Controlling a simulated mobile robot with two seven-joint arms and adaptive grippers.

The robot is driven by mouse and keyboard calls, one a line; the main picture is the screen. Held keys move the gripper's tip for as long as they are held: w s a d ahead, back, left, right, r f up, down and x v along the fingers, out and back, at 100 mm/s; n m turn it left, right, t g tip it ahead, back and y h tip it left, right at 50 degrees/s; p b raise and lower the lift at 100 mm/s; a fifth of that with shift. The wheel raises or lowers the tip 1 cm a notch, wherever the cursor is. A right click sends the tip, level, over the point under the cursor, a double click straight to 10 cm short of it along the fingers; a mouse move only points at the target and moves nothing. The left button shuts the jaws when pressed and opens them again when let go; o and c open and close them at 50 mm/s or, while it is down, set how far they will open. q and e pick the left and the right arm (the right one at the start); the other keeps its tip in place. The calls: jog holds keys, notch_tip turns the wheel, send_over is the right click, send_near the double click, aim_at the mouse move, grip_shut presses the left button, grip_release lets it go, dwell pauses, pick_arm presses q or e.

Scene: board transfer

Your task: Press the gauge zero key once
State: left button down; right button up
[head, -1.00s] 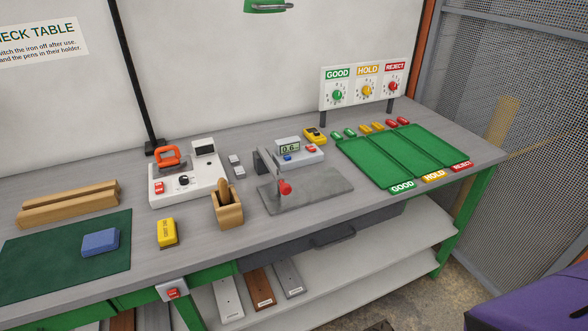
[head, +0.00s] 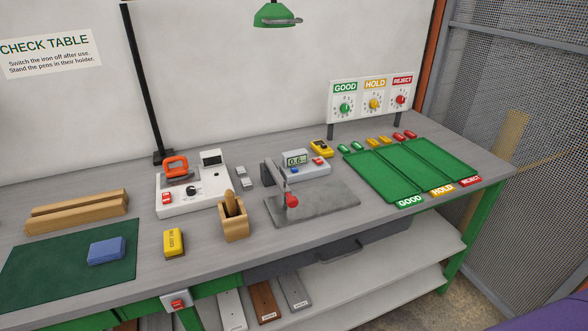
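The gauge (head: 305,165) is a small grey box with a lit display (head: 297,160) that seems to read 0.6, though the digits are small. It stands at the back of a grey metal plate (head: 325,204) on the bench. A blue key (head: 295,170) and a red key (head: 318,161) show on its front; I cannot read which one is the zero key. A lever with a red knob (head: 292,201) stands in front of the gauge. Neither of my grippers is in view.
Green trays (head: 385,190) lie at right. A green lamp (head: 275,16) hangs above.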

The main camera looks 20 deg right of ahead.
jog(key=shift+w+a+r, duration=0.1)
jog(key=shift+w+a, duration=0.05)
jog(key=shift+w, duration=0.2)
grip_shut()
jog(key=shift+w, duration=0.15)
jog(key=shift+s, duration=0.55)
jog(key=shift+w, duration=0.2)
